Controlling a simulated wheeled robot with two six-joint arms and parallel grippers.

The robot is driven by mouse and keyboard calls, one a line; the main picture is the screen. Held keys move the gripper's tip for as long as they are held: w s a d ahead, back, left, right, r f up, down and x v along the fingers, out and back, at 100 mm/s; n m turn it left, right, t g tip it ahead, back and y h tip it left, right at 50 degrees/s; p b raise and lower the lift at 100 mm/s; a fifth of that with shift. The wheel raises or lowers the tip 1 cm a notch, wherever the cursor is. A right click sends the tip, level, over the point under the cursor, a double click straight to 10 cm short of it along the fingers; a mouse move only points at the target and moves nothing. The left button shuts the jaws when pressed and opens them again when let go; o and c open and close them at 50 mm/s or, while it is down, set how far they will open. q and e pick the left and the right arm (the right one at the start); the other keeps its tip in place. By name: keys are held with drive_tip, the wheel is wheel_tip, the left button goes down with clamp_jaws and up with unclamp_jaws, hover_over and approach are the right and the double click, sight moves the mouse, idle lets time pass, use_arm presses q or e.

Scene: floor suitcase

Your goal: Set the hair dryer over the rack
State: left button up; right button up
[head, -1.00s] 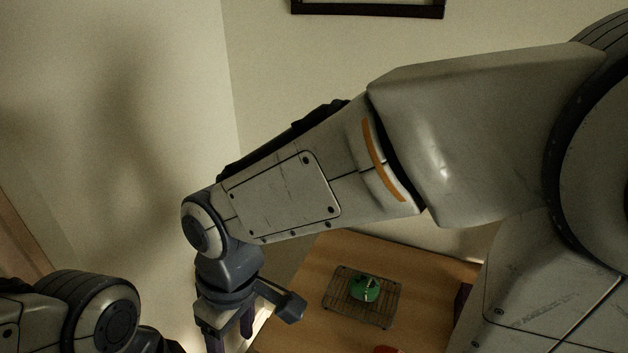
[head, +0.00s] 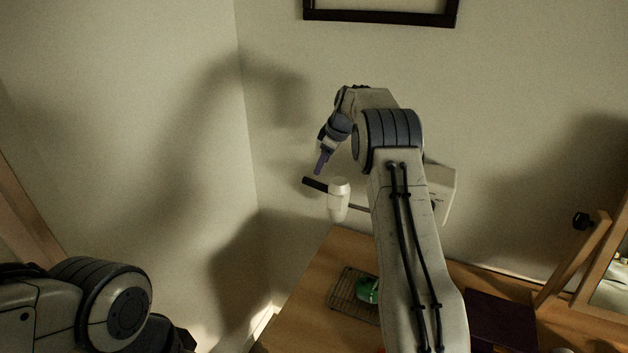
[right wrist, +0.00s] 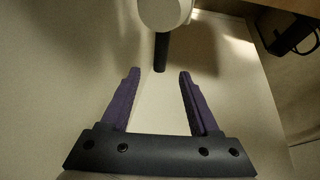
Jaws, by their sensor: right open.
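The hair dryer (head: 338,203) has a white body and a dark handle, and appears up by the wall in the head view. In the right wrist view its white body (right wrist: 165,12) is at the top, with the black handle pointing down toward the gap between my fingers. My right gripper (head: 322,162) is open and empty, close to the handle; it also shows in the right wrist view (right wrist: 156,75). The wire rack (head: 343,304) lies on the wooden table, partly hidden by my right arm. A green object (head: 367,290) rests on it. My left gripper is not visible.
A white box (head: 443,190) stands behind my right arm, with a dark rod between it and the dryer. A dark purple item (head: 500,320) and a wood-framed mirror (head: 608,285) are at the right. The table (head: 318,272) is bare left of the rack.

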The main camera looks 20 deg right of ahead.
sight(314, 181)
drive_tip(key=p+x, duration=0.3)
drive_tip(key=x, duration=0.5)
drive_tip(key=shift+w+a+f+p, duration=0.1)
drive_tip(key=shift+w+a+p, duration=0.05)
drive_tip(key=shift+p, duration=0.2)
drive_tip(key=shift+x, duration=0.8)
drive_tip(key=shift+c, duration=0.4)
clamp_jaws()
